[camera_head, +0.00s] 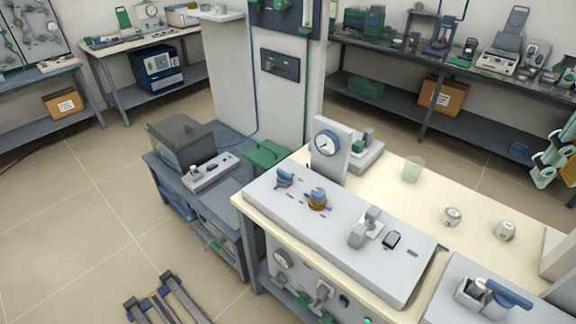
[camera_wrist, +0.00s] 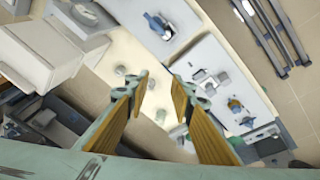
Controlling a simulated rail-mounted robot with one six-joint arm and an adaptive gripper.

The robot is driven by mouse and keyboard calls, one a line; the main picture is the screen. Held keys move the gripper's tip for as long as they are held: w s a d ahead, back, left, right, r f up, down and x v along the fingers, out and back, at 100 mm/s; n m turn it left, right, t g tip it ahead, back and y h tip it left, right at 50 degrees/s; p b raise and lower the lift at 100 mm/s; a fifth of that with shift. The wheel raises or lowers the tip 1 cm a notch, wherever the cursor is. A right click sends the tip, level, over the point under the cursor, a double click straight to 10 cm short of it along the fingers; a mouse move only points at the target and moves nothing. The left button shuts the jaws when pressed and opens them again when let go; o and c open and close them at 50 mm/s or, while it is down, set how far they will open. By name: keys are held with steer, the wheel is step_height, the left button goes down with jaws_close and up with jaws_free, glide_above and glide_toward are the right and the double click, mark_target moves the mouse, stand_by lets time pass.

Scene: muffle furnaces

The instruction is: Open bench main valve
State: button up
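A pale grey control panel (camera_head: 335,240) lies on the cream-topped bench. It carries a brass valve with a blue handle (camera_head: 318,199), a smaller blue-handled fitting (camera_head: 285,177) and a grey lever fitting (camera_head: 365,228). A long blue lever (camera_head: 508,294) sits on a separate grey block at the lower right. No readable label shows which is the main valve. In the wrist view, my gripper (camera_wrist: 160,77) is open and empty, its yellowish fingers spread above the bench. The brass valve (camera_wrist: 235,104) is right of the fingers, apart from them.
A round gauge (camera_head: 327,146) stands upright behind the panel. A greenish glass beaker (camera_head: 413,169) and two small round pots (camera_head: 452,217) (camera_head: 504,230) stand on the bench top. A lower blue-grey table (camera_head: 165,170) with a dark box adjoins at left. Floor at left is mostly open.

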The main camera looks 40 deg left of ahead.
steer(key=w+a+n+p, duration=0.35)
steer(key=w+a, duration=0.45)
steer(key=w, duration=0.3)
steer(key=w+a+f+n+g+p, duration=0.1)
steer(key=w+a+f+p, duration=0.15)
steer(key=a, duration=0.65)
steer(key=w+a+f+n+p, duration=0.1)
steer(key=w+a+f, duration=0.15)
steer(key=a, duration=0.65)
steer(key=n+g+p, duration=0.2)
steer(key=n+p, duration=0.3)
steer(key=p, duration=0.2)
glide_above(284, 172)
step_height(284, 172, down, 19)
steer(key=shift+d, duration=0.1)
steer(key=shift+s+f, duration=0.1)
steer(key=shift+f, duration=0.05)
steer(key=shift+f, duration=6.65)
